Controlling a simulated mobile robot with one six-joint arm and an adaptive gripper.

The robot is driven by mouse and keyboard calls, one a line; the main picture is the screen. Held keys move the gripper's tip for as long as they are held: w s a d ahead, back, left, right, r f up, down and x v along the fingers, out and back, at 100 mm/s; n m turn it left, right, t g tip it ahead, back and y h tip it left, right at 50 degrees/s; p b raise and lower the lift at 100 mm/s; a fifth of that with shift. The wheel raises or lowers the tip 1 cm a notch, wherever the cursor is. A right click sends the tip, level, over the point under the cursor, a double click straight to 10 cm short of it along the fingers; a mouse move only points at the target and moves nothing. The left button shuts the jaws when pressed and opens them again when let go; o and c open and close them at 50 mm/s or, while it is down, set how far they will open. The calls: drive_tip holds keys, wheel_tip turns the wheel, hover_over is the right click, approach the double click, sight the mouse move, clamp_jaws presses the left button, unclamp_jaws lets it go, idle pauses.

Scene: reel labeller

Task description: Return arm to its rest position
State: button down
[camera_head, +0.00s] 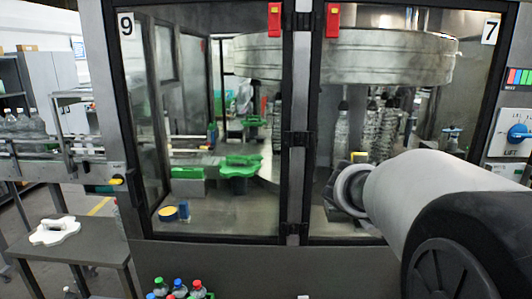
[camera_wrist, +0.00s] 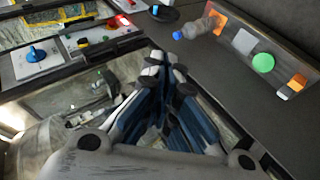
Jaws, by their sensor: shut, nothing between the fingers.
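My gripper (camera_wrist: 168,72) shows in the wrist view with its dark, blue-sided fingers drawn together and nothing between them. In the head view my arm reaches in from the lower right, in front of the machine's right door (camera_head: 400,120). My gripper cannot be made out clearly there. In the wrist view the fingers point toward a dark grey panel surface (camera_wrist: 200,60). I cannot tell whether they touch anything.
A control panel with a blue knob (camera_head: 518,133) is at the right edge. A small table (camera_head: 100,245) bears a white part (camera_head: 54,231). Bottles with coloured caps (camera_head: 179,285) stand at the bottom. In the wrist view, a strip with coloured buttons (camera_wrist: 262,63) runs along the upper right.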

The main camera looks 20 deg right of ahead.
drive_tip(key=s+a+f+n+t+y, duration=0.1)
drive_tip(key=s+a+f+y, duration=0.1)
drive_tip(key=a, duration=0.9)
drive_tip(key=s+a+f+n+t+y, duration=0.1)
drive_tip(key=s+a+f+y, duration=0.2)
drive_tip(key=a, duration=0.8)
drive_tip(key=s+a+f+n+t+y, duration=0.1)
drive_tip(key=s+a+f+y, duration=0.1)
drive_tip(key=s+a+y, duration=0.3)
drive_tip(key=s+a, duration=0.3)
drive_tip(key=a, duration=0.4)
drive_tip(key=shift+s+f+t, duration=0.15)
drive_tip(key=shift+s+t, duration=0.15)
drive_tip(key=shift+t, duration=0.1)
